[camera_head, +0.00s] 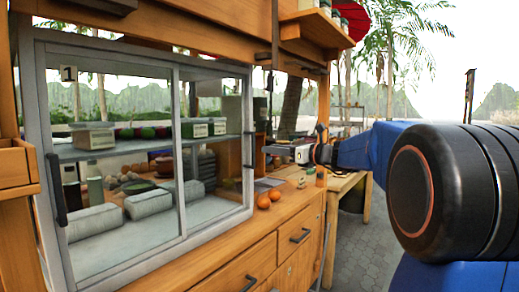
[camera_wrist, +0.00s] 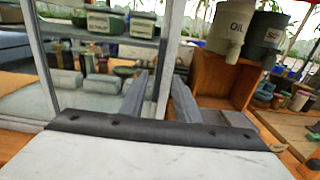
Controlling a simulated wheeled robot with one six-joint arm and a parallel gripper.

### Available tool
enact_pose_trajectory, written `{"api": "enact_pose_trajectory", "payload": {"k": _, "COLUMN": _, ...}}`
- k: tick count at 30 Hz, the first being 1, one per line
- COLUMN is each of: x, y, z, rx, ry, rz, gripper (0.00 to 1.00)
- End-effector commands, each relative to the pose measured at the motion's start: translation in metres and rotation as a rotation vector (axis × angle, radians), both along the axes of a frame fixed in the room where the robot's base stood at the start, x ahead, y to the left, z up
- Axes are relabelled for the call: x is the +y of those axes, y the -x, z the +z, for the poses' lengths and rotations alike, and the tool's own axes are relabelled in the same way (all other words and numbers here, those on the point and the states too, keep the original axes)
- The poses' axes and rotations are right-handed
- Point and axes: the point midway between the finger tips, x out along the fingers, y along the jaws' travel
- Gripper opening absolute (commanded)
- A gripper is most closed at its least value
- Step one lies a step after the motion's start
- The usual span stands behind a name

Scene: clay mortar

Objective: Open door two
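The glass cabinet has two panes in grey frames. The left door (camera_head: 110,150) bears a "1" label and a dark handle at its left edge. The right door (camera_head: 213,150), with no number visible, has a dark handle (camera_head: 249,150) at its right edge. Both doors look shut. My gripper (camera_head: 272,151) is just right of that handle in the head view. In the wrist view its two fingers (camera_wrist: 160,98) are apart, with nothing visibly held, and the door's grey right frame (camera_wrist: 169,55) shows behind them. I cannot tell whether a finger touches the handle.
An oil container (camera_wrist: 231,28) and another canister (camera_wrist: 262,38) stand on a wooden box to the right. Containers and grey blocks are behind the glass. Paved floor lies right of the counter.

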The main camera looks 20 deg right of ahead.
Motion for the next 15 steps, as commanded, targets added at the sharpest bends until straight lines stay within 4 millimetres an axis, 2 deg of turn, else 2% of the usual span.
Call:
{"api": "enact_pose_trajectory", "payload": {"k": 3, "x": 0.012, "y": -0.018, "z": -0.001, "rx": 0.001, "ry": 0.0, "rz": 0.004, "gripper": 0.3}}
{"api": "enact_pose_trajectory", "payload": {"k": 9, "x": 0.025, "y": -0.042, "z": -0.001, "rx": 0.0, "ry": 0.0, "rz": 0.002, "gripper": 0.3}}
{"api": "enact_pose_trajectory", "payload": {"k": 15, "x": 0.031, "y": -0.053, "z": 0.0, "rx": -0.001, "ry": 0.001, "rz": 0.001, "gripper": 0.3}}
